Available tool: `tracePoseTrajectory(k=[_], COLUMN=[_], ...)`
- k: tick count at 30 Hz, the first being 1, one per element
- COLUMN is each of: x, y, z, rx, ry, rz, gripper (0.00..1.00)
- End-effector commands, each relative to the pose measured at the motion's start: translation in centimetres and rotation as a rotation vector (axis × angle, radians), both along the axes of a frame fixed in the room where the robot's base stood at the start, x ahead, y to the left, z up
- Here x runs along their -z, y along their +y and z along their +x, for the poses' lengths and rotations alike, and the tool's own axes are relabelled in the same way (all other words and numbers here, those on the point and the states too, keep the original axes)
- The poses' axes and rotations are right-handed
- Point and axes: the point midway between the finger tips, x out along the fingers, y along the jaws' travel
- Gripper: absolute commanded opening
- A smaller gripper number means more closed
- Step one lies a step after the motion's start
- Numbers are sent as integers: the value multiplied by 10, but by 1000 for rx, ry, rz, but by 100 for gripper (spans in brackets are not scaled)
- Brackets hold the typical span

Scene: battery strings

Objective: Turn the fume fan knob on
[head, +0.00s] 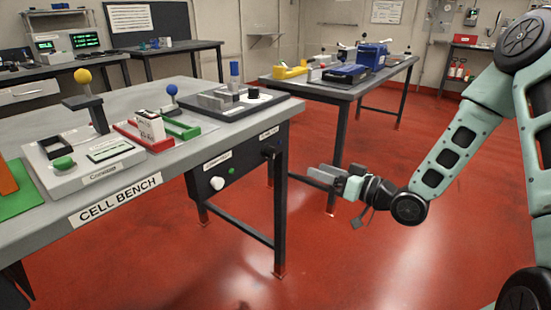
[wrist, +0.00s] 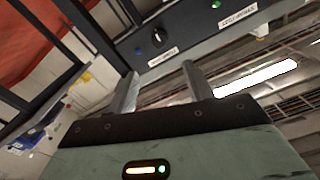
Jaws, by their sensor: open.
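The fume fan knob is a small black knob (head: 268,152) at the right end of the dark panel (head: 205,192) under the cell bench's edge, with a small label above it. In the wrist view the black knob (wrist: 157,38) lies just beyond and between my fingertips, beside a white label and a small blue light (wrist: 138,50). A pale mark shows on the knob; its exact angle is hard to read. My gripper (head: 320,177) is open and empty, right of the bench's near right leg, apart from the knob. It also shows in the wrist view (wrist: 160,70).
A white knob (head: 217,183) and green light (head: 231,171) sit left on the same panel. The bench leg (head: 282,210) stands close to my gripper. A second table (head: 350,93) stands behind it. The red floor (head: 340,270) is clear in front.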

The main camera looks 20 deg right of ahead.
Motion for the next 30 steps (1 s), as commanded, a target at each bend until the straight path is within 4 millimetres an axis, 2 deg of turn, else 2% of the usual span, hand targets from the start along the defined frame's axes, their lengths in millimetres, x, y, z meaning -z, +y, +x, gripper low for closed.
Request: tracePoseTrajectory(k=[18,24,30], x=[1,1,0], y=[75,87,90], z=[101,118,123], rx=[-2,-1,0], ry=[1,2,4], rz=[-1,-1,-2], gripper=[51,51,51])
